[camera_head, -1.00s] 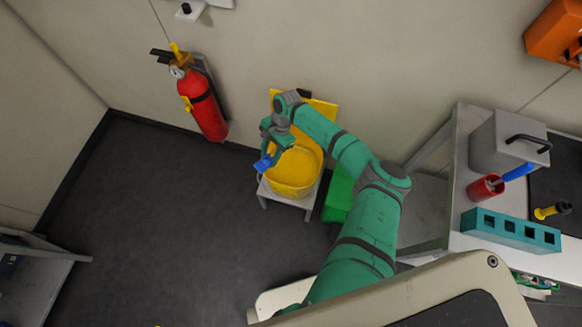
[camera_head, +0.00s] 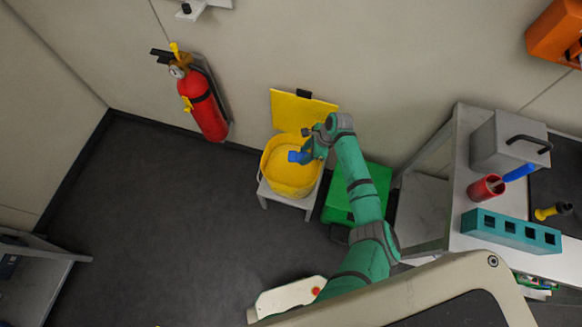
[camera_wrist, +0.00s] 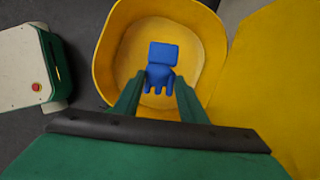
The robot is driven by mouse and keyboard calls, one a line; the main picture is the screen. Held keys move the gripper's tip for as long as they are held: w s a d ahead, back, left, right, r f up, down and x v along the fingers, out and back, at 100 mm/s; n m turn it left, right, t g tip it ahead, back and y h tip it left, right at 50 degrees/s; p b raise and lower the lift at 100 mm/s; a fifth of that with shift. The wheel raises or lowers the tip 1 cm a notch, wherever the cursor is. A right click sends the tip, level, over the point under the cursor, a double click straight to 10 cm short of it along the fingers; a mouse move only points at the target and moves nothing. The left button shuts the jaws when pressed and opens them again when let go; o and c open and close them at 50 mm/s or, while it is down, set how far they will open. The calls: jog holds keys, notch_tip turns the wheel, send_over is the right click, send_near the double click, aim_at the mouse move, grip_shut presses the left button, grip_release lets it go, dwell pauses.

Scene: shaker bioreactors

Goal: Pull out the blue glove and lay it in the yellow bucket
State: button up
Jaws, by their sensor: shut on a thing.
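The blue glove (camera_head: 294,157) is held at the tip of my gripper (camera_head: 304,156), over the opening of the yellow bucket (camera_head: 270,181). In the wrist view the glove (camera_wrist: 163,55) hangs between the two fingers of my gripper (camera_wrist: 159,82), which are shut on it. The bucket's rim (camera_wrist: 105,50) surrounds the glove in that view, with the bucket's floor behind it. I cannot tell how far the glove is above the floor. The bucket stands upright on a small grey stool (camera_head: 307,207), and its yellow lid (camera_head: 300,110) stands open at the back.
A green box (camera_head: 371,190) stands right of the bucket, close to my arm. A red fire extinguisher (camera_head: 205,108) is on the wall to the left. At right is a bench with a teal rack (camera_head: 510,230), a red cup (camera_head: 486,187) and a grey box (camera_head: 503,138).

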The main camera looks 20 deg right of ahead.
jog(key=shift+f, duration=1)
jog(key=o, duration=0.8)
jog(key=shift+o, duration=0.2)
jog(key=v, duration=1)
jog(key=shift+r, duration=0.4)
jog(key=shift+d, duration=0.2)
